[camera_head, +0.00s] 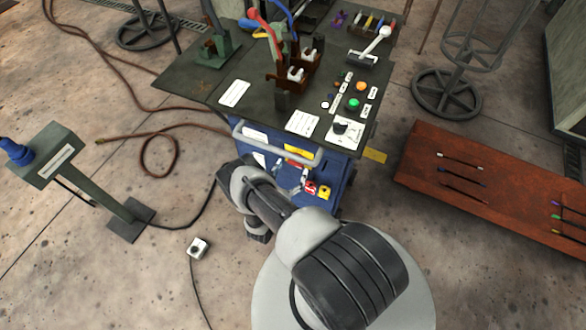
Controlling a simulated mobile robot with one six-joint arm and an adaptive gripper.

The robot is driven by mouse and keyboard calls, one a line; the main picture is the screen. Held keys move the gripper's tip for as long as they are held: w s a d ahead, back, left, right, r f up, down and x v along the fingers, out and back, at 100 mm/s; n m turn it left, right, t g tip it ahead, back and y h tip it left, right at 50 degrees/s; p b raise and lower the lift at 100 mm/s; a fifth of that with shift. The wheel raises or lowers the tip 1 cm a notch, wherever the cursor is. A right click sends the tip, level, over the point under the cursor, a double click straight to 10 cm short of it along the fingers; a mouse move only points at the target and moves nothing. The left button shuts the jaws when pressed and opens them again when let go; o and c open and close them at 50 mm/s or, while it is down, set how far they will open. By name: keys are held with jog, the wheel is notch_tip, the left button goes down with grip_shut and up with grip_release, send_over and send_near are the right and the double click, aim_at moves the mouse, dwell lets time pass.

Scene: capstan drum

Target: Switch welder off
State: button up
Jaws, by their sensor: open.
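The welding machine is a dark-topped bench (215,85) over a blue cabinet (333,178) in the head view. At its front right corner is a black rotary knob (341,128) on a white plate. Behind it are a green button (352,104) and an orange button or lamp (361,86) beside small labels. Their lettering is too small to read, so I cannot tell which control is the welder's switch.
A grey handle bar (275,147) sticks out along the bench front. A white-knobbed lever (368,50) and clamps (290,75) stand on the top. A rust-red table (420,165) is at right, a green pedal stand (45,155) at left. Hoses cross the left floor.

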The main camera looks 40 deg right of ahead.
jog(key=shift+x, duration=0.9)
jog(key=c, duration=1.1)
jog(key=shift+o, duration=0.2)
